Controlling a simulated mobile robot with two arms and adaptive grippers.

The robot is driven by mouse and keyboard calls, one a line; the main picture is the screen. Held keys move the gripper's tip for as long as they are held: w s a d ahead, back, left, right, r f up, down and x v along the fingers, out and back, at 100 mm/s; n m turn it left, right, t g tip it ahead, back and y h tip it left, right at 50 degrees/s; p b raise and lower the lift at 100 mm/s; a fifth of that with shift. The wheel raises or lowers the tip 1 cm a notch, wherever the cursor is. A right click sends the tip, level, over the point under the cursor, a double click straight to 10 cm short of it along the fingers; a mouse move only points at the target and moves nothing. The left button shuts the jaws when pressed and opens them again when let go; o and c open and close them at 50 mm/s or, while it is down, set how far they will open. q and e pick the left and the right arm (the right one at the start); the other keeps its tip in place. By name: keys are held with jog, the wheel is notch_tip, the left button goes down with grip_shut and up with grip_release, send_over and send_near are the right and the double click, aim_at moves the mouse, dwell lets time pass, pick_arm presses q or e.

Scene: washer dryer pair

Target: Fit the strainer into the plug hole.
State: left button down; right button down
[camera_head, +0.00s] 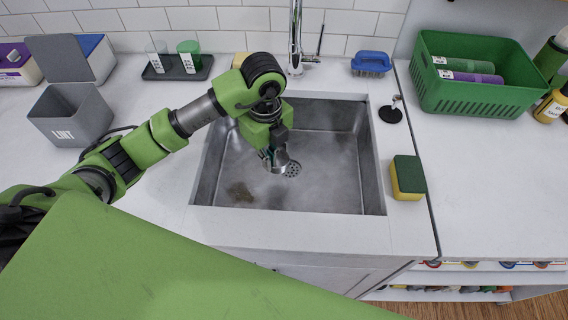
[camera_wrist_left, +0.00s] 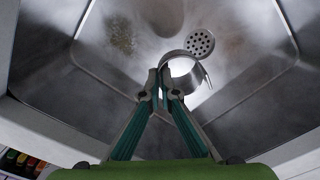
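The strainer is a shiny metal cup (camera_head: 279,164), held low inside the steel sink (camera_head: 345,150). My left gripper (camera_head: 269,154) has reached down into the sink from the left. In the left wrist view its two fingers (camera_wrist_left: 161,78) are close together on the near rim of the strainer (camera_wrist_left: 184,72), which looks tilted. The plug hole (camera_head: 293,169) is a round perforated disc in the sink floor, just right of the strainer. In the left wrist view the plug hole (camera_wrist_left: 201,43) shows just beyond the strainer's rim, partly overlapped by it. My right gripper is out of view.
A dark dirt patch (camera_head: 240,193) marks the sink floor. The tap (camera_head: 296,45) stands behind the sink. A black plug (camera_head: 391,114), a yellow-green sponge (camera_head: 407,178) and a blue brush (camera_head: 371,64) are around the rim. A grey lint bin (camera_head: 72,114) stands at the left.

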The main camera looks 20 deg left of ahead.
aim_at(284, 155)
pick_arm(q)
jog(key=w+f, duration=0.1)
jog(key=f, duration=0.1)
jog(key=w+d+f, duration=0.1)
jog(key=w+f, duration=0.1)
jog(key=w+d+f, duration=0.1)
jog(key=w+f, duration=0.1)
jog(key=shift+w+f+p, duration=0.1)
jog(key=shift+f+p, duration=0.05)
jog(key=shift+p, duration=0.2)
notch_tip(284, 155, down, 2)
jog(key=shift+f+p, duration=0.15)
jog(key=shift+p, duration=0.35)
jog(key=shift+a+f, duration=0.1)
jog(key=shift+f, duration=0.15)
jog(key=shift+f, duration=0.1)
jog(key=shift+f, duration=0.15)
jog(key=c, duration=2.3)
grip_release()
